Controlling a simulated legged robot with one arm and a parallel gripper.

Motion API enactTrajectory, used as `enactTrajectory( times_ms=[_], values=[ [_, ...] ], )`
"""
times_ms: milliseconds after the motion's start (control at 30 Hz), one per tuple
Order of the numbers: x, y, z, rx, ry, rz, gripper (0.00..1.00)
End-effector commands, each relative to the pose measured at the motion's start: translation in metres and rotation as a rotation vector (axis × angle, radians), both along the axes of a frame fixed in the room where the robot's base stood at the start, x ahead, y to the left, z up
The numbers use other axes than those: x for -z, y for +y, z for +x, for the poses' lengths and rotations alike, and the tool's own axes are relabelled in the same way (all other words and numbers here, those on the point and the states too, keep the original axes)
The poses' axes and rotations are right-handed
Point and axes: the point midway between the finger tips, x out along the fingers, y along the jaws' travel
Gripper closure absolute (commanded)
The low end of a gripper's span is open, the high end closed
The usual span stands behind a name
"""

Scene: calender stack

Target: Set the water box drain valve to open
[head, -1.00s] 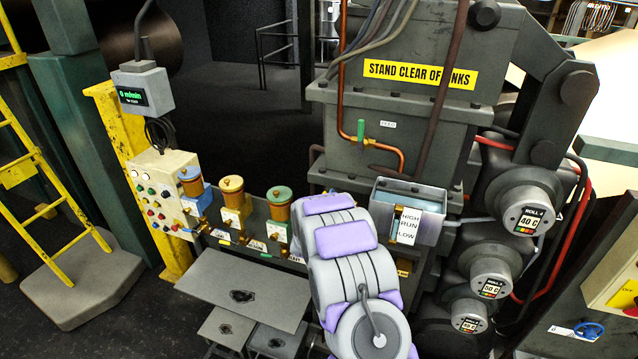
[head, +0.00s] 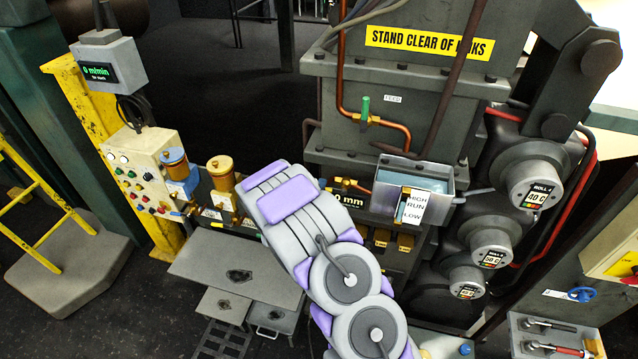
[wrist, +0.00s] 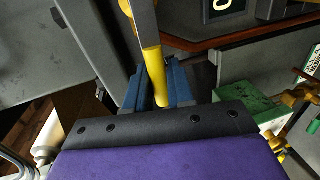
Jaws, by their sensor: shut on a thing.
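The water box (head: 381,186) is an open grey trough with a HIGH/RUN/LOW label, right of my arm in the head view. A brass fitting on a copper pipe (head: 347,184) shows at its left. In the wrist view my gripper (wrist: 160,95) has its blue fingers shut on a yellow-ended lever (wrist: 152,72) with a grey shaft. I take this lever for the drain valve handle, but its valve body is hidden. My arm hides the gripper in the head view.
A green block (wrist: 245,110) with brass fittings stands close right of the gripper in the wrist view. A green-handled valve (head: 365,108) is on the machine above. Brass-topped lubricators (head: 222,175) and a control box (head: 140,175) stand left. Grey steps (head: 240,270) lie below.

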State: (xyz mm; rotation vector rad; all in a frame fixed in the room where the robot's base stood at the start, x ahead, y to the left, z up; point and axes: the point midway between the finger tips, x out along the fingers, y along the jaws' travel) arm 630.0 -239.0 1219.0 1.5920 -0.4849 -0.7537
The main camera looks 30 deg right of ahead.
Motion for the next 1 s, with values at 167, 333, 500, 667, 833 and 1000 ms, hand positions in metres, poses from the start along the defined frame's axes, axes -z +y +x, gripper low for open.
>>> enactTrajectory(
  times_ms=[167,333,500,667,833,1000],
  values=[
    [0.0027,0.0022,0.0002,-0.007,0.033,-0.037,1.0],
    [0.0045,0.0023,-0.0006,-0.008,0.048,-0.052,1.0],
    [0.005,0.0021,-0.001,-0.007,0.052,-0.054,1.0],
    [0.0054,0.002,-0.0013,-0.007,0.053,-0.053,1.0],
    [0.0059,0.0017,-0.0017,-0.006,0.052,-0.053,0.66],
    [0.0045,0.0011,-0.0037,-0.003,0.051,-0.053,0.58]
  ],
)
